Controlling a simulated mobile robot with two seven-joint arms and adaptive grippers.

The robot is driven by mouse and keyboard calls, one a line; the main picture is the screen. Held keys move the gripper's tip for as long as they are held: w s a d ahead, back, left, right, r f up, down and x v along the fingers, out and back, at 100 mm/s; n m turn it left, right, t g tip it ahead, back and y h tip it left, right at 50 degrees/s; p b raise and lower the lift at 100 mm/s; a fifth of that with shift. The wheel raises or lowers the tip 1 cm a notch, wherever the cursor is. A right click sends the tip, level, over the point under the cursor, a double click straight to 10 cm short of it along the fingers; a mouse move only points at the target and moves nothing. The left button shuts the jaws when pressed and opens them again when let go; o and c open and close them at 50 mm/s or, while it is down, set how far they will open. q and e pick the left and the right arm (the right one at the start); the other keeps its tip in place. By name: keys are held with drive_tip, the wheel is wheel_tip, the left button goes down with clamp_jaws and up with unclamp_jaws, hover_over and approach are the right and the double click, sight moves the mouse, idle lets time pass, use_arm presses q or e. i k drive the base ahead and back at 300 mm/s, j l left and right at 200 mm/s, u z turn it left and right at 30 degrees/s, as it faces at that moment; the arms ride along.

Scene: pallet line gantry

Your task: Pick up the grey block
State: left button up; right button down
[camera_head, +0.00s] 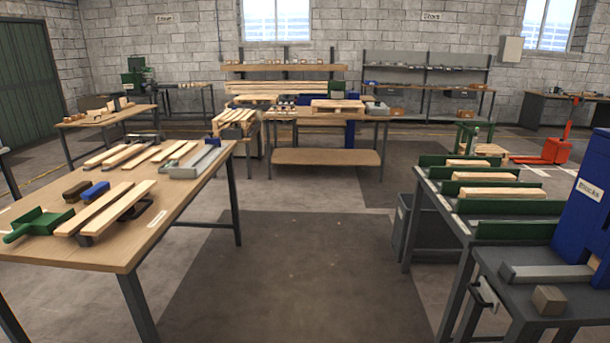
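A small grey-brown block (549,300) sits on the dark metal table (515,322) at the lower right, near that table's front. It is the closest match to a grey block. It stands apart from the long light-grey bar (545,272) behind it. Neither of my grippers shows in the head view, and nothing is seen touching the block.
A blue cabinet (580,222) stands behind the block at the right edge. Green dividers (515,229) with wooden pieces line the neighbouring bench. A wooden table (130,238) with planks and a green dustpan (40,222) is at left. The middle floor (300,270) is clear.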

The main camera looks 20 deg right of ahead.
sight(548, 300)
drive_tip(key=i+z, duration=0.45)
drive_tip(key=i, duration=0.95)
drive_tip(key=i+u, duration=0.15)
drive_tip(key=u, duration=0.3)
drive_tip(key=i+u, duration=0.15)
drive_tip(key=u, duration=0.3)
drive_tip(key=i+l+u, duration=0.15)
drive_tip(key=u, duration=5.2)
